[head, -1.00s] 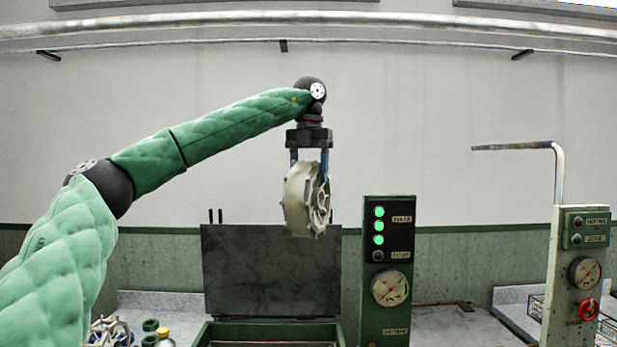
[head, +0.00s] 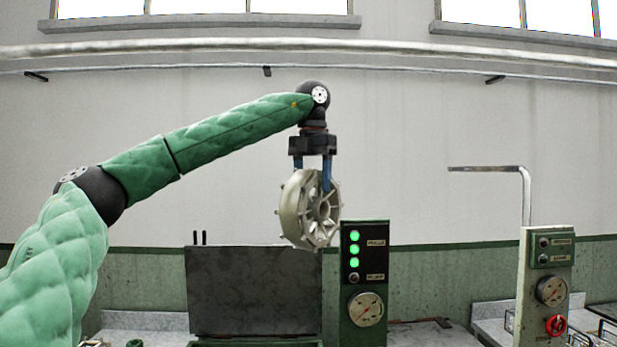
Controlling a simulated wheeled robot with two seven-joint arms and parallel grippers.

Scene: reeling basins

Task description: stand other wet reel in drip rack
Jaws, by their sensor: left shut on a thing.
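My left gripper (head: 313,176) is shut on a pale, cream-grey reel (head: 297,212) with a spoked face and a ribbed rim. It holds the reel upright in the air, in front of the wall and above the green basin (head: 205,343), whose dark lid (head: 240,290) stands open. The reel's open spoked side faces right and partly toward me. I cannot make out a drip rack for certain. My right gripper is not in view.
A green control post (head: 366,322) with three lit green lamps and a gauge stands just right of the reel. A pale post (head: 536,300) with a gauge, red valve and bent pipe (head: 500,169) stands farther right. Grey counters run along the wall.

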